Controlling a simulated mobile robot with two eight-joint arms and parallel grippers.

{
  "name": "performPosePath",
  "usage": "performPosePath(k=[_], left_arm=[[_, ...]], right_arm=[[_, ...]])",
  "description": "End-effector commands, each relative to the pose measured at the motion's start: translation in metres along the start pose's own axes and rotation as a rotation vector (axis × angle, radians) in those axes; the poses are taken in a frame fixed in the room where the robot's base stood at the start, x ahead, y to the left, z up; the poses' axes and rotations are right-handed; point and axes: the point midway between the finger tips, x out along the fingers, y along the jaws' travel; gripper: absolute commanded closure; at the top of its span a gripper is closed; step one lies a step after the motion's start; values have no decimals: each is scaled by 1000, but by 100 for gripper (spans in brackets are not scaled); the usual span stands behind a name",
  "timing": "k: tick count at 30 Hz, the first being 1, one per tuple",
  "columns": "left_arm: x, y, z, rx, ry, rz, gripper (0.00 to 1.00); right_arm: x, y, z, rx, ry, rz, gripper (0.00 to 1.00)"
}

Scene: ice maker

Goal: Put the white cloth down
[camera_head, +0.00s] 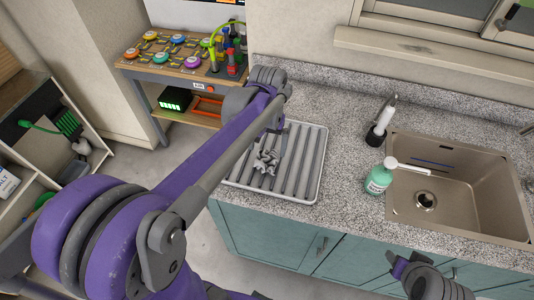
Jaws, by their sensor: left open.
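The white cloth (265,162) is a small crumpled greyish-white bundle over the ridged grey drying tray (312,185) on the counter. It seems to lie on the tray's ribs. My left gripper (271,136) points down right above the cloth; its fingers are open, partly hidden by my own wrist. Whether a finger still touches the cloth is too small to tell. Part of my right gripper (408,268) shows low at the right, in front of the cabinets and away from the cloth; its jaws cannot be made out.
Right of the tray stand a green soap bottle (379,178), a black holder with a white-handled brush (377,135) and a sink (470,190). A wooden bench (165,75) with coloured discs is behind at the left. The counter between tray and bottle is bare.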

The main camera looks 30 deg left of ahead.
Motion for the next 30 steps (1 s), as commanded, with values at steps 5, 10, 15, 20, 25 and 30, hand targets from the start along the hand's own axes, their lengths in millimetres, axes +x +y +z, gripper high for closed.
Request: performPosePath(k=[5, 10, 15, 20, 25, 30], left_arm=[[-37, 0, 0, 0, 0, 0, 0], [-56, 0, 0, 0, 0, 0, 0], [-59, 4, 13, 20, 40, 4, 0], [-43, 16, 53, 86, 178, 20, 0], [-15, 27, 97, 165, 353, 44, 0], [10, 33, 125, 218, 478, 64, 0]], right_arm=[[-2, 0, -4, 0, 4, 0, 50], [-3, 0, -5, 0, 5, 0, 50], [-3, 0, -5, 0, 5, 0, 50], [-3, 0, -5, 0, 5, 0, 50], [-3, 0, -5, 0, 5, 0, 50], [-3, 0, -5, 0, 5, 0, 50]])
